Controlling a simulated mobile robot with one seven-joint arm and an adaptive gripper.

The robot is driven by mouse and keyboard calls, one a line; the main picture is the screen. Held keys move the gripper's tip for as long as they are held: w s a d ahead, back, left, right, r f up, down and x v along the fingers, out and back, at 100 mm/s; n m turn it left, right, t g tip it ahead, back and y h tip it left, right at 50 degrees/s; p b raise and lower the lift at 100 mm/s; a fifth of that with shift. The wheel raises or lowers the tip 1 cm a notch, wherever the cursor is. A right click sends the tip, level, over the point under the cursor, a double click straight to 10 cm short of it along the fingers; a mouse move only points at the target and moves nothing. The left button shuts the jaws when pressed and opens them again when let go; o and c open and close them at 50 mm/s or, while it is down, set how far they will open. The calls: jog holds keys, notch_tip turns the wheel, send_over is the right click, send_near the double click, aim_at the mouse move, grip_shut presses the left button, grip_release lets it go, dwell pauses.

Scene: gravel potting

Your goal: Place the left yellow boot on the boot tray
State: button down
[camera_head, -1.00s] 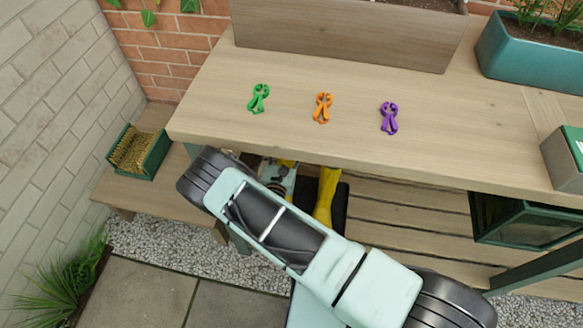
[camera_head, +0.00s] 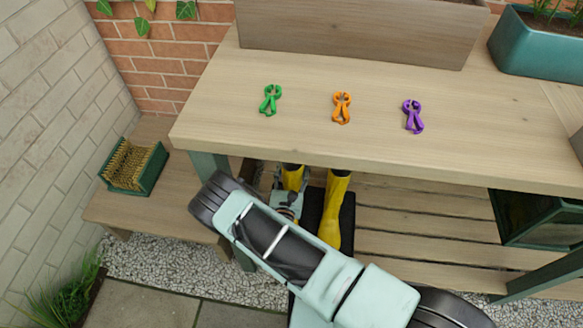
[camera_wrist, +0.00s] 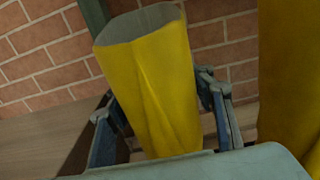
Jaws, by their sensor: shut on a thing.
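The left yellow boot (camera_wrist: 156,80) stands between the fingers of my gripper (camera_wrist: 165,115) in the wrist view, its open top facing up and tilted slightly. My gripper is shut on its shaft. In the head view part of this boot (camera_head: 293,178) shows beneath the table's front edge, partly covered by my wrist. The other yellow boot (camera_head: 333,215) stands to its right, on the dark boot tray (camera_head: 347,222) on the lower slatted shelf. It also fills the right edge of the wrist view (camera_wrist: 290,75). The held boot's sole is hidden, so I cannot tell whether it touches the tray.
The tabletop (camera_head: 310,65) above holds green (camera_head: 270,100), orange (camera_head: 341,107) and purple (camera_head: 413,116) clips. A brush box (camera_head: 133,166) sits on the low bench at left. A green glass-sided case (camera_head: 535,218) stands at right on the shelf. Slats between are clear.

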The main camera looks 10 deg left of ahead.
jog(key=c, duration=0.9)
grip_release()
jog(key=shift+s, duration=0.15)
